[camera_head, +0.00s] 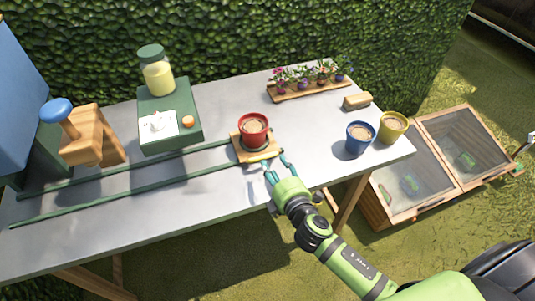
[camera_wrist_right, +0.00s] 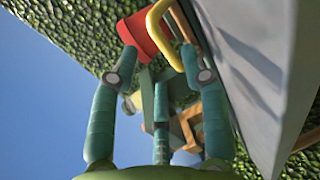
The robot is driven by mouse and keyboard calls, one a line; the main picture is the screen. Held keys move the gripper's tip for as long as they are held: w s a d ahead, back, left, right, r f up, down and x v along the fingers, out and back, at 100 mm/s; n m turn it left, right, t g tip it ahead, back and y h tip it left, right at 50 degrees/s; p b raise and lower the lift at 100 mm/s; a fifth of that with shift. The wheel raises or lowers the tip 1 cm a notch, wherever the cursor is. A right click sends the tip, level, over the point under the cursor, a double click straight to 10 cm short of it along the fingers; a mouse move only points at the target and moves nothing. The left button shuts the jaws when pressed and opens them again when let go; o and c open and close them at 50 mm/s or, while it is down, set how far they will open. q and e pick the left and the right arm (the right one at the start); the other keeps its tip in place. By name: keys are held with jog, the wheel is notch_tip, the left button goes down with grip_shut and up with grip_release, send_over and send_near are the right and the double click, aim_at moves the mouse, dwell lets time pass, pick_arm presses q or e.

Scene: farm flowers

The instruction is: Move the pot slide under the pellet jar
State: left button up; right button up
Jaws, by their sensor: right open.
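The pot slide (camera_head: 241,148) is a small wooden carriage at the right end of two green rails. A red pot (camera_head: 253,125) filled with brown soil stands upright on it. A yellow handle (camera_head: 264,156) is on the slide's front edge; it also shows in the wrist view (camera_wrist_right: 161,12). The pellet jar (camera_head: 158,77), clear with pale yellow contents and a green lid, is on a green box behind the rails, left of the slide. My right gripper (camera_head: 276,164) is open with its fingertips close to the handle; I cannot tell whether they touch it. My left gripper is out of view.
A blue pot (camera_head: 359,138) and a yellow pot (camera_head: 392,127) stand right of the slide. A wooden flower tray (camera_head: 310,91) is at the back. A wooden stand with a blue knob (camera_head: 56,110) is at the left. The green rails (camera_head: 140,186) look clear left of the slide.

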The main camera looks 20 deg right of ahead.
aim_at(268, 156)
jog(key=x, duration=0.6)
jog(key=shift+w+f, duration=0.1)
jog(key=shift+w, duration=0.15)
grip_shut()
